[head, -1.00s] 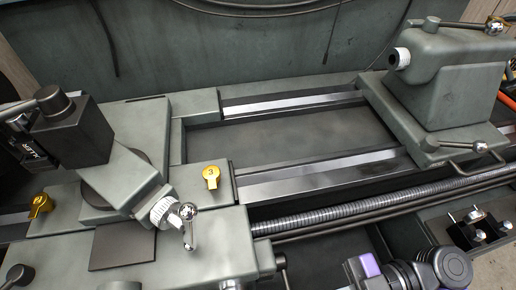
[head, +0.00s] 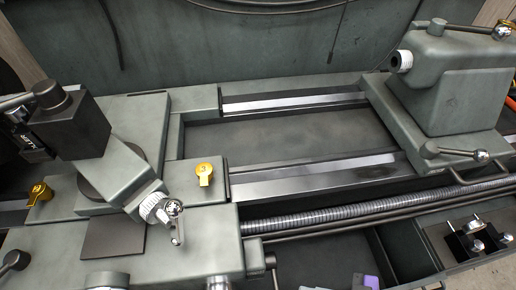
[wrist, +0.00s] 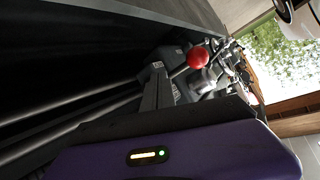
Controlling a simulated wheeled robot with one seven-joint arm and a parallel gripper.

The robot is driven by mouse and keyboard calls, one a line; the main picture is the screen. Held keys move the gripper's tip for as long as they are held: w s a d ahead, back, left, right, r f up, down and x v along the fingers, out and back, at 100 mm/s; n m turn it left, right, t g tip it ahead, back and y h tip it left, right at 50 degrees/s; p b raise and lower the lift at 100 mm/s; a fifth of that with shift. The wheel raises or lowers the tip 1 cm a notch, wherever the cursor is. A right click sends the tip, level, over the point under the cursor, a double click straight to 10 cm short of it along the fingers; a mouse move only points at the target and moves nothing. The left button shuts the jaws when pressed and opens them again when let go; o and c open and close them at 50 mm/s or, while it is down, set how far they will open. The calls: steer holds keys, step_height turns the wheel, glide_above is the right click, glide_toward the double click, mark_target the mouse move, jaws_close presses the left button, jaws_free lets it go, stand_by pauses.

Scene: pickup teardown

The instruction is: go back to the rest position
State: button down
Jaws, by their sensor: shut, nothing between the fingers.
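My gripper (wrist: 158,72) shows in the wrist view as a narrow grey tip beyond its dark and purple housing. It is shut, with nothing seen between the fingers. In the head view only a small purple piece of my arm (head: 368,282) shows at the bottom edge, and the fingers are out of that picture.
The tailstock (head: 450,85) is at right. A black bracket (head: 468,240) stands at lower right. A red knob (wrist: 198,57) is near my gripper tip in the wrist view.

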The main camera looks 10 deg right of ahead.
steer(key=d+f+m+t+h, duration=0.1)
steer(key=d+h, duration=0.1)
steer(key=s+d+f+m+t+h, duration=0.1)
steer(key=d+f+m+h, duration=0.1)
steer(key=s+d+f+m+h, duration=0.1)
steer(key=d+m+h, duration=0.1)
steer(key=shift+s+f+t, duration=0.2)
steer(key=shift+f+t, duration=0.2)
steer(key=s+r+m+t+h, duration=0.2)
steer(key=r+t, duration=0.1)
steer(key=r, duration=0.5)
steer(key=s+d+r+m+t+h+p, duration=0.1)
steer(key=s+r+t+h, duration=0.2)
steer(key=r, duration=0.5)
steer(key=shift+m+t+h, duration=0.3)
steer(key=shift+m+t, duration=0.1)
